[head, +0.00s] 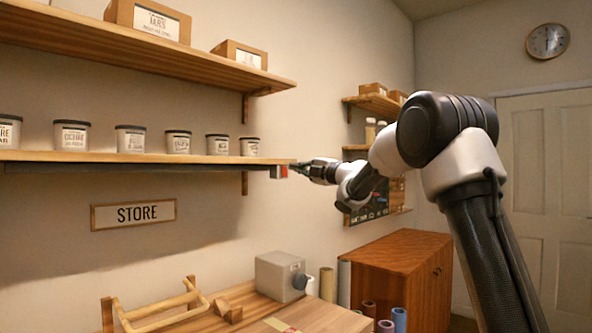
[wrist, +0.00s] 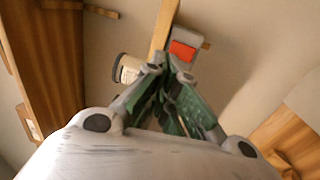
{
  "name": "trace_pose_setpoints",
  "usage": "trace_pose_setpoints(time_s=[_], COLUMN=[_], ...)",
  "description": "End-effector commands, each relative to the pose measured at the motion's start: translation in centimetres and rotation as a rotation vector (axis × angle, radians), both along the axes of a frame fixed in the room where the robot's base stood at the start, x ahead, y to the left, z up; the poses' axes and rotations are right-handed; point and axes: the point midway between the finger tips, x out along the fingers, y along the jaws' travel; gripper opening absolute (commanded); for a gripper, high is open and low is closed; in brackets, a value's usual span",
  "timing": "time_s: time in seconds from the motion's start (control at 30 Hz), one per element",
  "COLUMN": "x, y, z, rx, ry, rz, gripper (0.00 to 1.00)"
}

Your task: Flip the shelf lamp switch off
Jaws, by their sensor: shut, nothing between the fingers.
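The shelf lamp (head: 135,168) is a dark bar under the front edge of the lower shelf. Its switch box, small and grey with a red rocker switch (head: 281,172), sits at the bar's right end. My gripper (head: 294,168) is shut and empty, just right of the switch, its fingers pointing at it. In the wrist view the red switch (wrist: 182,51) shows on the pale box just beyond my gripper (wrist: 167,66). I cannot tell whether the fingertips touch it, or which way the rocker is tilted.
The lower shelf (head: 150,157) holds a row of lidded jars (head: 131,139). The upper shelf (head: 120,47) carries boxes. A STORE sign (head: 134,214) hangs below. A bench with a grey machine (head: 281,276) and a wooden cabinet (head: 402,265) stand beneath. The air around the switch is clear.

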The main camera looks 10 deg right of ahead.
Motion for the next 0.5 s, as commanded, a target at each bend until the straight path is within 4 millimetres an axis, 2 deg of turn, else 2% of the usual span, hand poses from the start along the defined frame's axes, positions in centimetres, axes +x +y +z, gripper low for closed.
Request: trace_pose_setpoints(time_s=[0.5], x=[-5.8], y=[-4.3], z=[1.1], rx=[-0.001], ry=[-0.002], rz=[-0.002], gripper=[0.0])
